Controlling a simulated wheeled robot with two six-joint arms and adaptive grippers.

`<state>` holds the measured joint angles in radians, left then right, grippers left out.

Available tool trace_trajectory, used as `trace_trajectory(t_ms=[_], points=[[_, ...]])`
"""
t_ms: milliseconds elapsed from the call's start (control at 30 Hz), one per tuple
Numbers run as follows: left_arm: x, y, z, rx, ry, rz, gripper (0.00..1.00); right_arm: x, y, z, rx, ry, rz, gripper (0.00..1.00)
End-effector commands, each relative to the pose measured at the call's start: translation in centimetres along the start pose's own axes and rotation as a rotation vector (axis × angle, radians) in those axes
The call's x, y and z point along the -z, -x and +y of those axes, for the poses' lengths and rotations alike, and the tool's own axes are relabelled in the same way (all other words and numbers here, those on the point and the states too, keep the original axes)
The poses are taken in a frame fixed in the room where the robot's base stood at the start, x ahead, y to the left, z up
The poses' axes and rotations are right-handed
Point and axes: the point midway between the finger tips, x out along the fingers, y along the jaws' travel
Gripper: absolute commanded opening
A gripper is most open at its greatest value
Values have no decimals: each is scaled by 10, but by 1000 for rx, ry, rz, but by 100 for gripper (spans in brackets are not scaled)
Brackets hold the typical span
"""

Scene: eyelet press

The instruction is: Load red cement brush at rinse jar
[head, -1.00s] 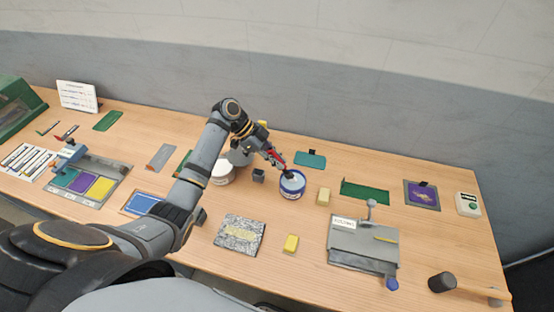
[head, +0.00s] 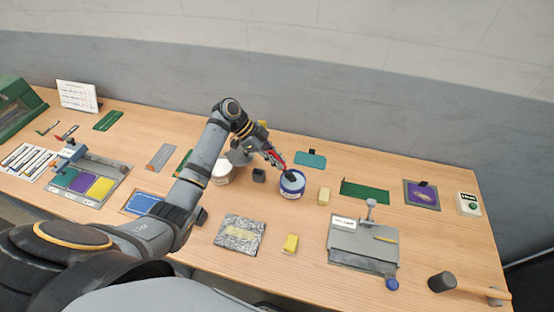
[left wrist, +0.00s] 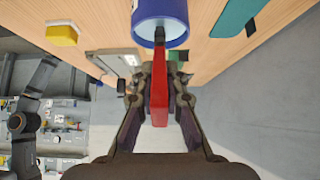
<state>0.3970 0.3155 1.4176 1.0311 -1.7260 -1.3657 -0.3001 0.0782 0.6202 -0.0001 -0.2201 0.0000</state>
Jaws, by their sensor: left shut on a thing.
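My left gripper (head: 266,152) is shut on the red cement brush (head: 276,158), just behind and left of the rinse jar. The jar (head: 292,187) is blue with a pale inside and stands upright on the table. The brush tilts down to the right, with its dark tip at the jar's mouth. In the left wrist view the red brush (left wrist: 160,88) lies between the fingers (left wrist: 160,72), its far end at the blue jar (left wrist: 160,12). How deep the tip sits is hidden. My right gripper is not in view.
A white pot (head: 222,174) and a small dark block (head: 259,175) stand left of the jar. A grey fixture (head: 362,243) lies front right, a textured mat (head: 240,236) front left. Bare wood lies in front of the jar.

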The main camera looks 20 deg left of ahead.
Motion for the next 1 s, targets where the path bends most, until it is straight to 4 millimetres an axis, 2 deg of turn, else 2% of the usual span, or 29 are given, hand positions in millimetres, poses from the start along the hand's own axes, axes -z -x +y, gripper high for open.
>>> trace_trajectory(t_ms=[700, 1000], points=[[44, 51, 0, 1, -1, 0, 0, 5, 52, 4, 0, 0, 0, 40], [46, 52, 0, 0, 0, 0, 0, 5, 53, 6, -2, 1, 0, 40]])
